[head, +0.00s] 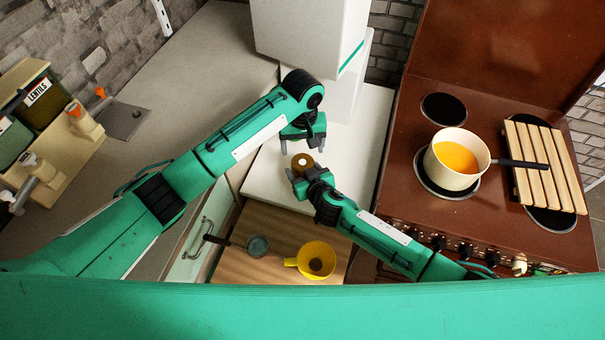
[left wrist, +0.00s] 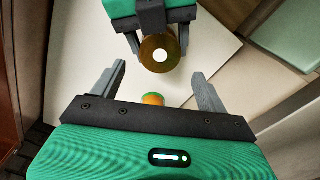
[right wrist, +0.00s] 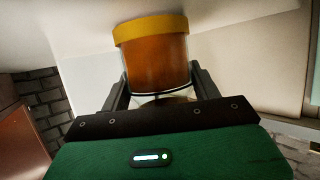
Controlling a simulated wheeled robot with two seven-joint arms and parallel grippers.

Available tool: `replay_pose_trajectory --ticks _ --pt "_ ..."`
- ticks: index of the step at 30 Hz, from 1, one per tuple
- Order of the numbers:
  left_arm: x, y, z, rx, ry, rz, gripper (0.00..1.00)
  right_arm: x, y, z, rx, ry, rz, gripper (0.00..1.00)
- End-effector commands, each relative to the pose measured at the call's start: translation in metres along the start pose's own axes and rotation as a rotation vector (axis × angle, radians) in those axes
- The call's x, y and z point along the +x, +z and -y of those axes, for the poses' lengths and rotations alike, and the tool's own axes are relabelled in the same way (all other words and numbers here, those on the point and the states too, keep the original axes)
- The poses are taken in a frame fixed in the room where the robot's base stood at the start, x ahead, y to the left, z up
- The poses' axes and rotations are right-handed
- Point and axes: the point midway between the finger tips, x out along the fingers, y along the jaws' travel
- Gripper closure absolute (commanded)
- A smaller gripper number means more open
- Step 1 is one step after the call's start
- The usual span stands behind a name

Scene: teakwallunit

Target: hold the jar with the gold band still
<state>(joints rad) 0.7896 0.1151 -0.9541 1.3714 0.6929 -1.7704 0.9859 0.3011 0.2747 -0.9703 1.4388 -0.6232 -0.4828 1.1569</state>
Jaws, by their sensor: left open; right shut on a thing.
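The jar with the gold band (right wrist: 152,62) has amber contents, clear glass lower down and a broad gold band at its upper end in the right wrist view. My right gripper (head: 300,172) is shut on it, one finger on each side. In the head view the jar (head: 302,161) shows as a small brown-gold round with a pale spot. My left gripper (head: 302,143) is open and empty just behind the jar. In the left wrist view the jar (left wrist: 150,50) is beyond the open fingers. A small orange and green thing (left wrist: 153,99) shows between those fingers.
A white surface (head: 265,180) lies under the grippers. A yellow funnel-like thing (head: 305,262) and a small long-handled pan (head: 257,246) are on a wooden board (head: 282,222) in front. A pot with orange contents (head: 455,162) and a slatted rack (head: 535,165) stand on the stove at right.

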Motion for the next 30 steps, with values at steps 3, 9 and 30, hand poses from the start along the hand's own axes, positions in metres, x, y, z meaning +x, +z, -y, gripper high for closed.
replay_pose_trajectory --ticks 3,9,30 --pt "0.021 0.001 0.001 -0.001 -0.003 0.003 0.24 0.000 0.000 0.000 0.000 0.000 0.000 1.00" --pt "0.048 0.000 0.001 0.000 -0.002 0.002 0.24 0.000 0.000 0.000 0.000 0.000 0.000 1.00" --pt "0.060 0.000 0.000 0.001 -0.001 0.001 0.69 0.000 0.000 0.000 0.000 0.000 0.000 1.00"
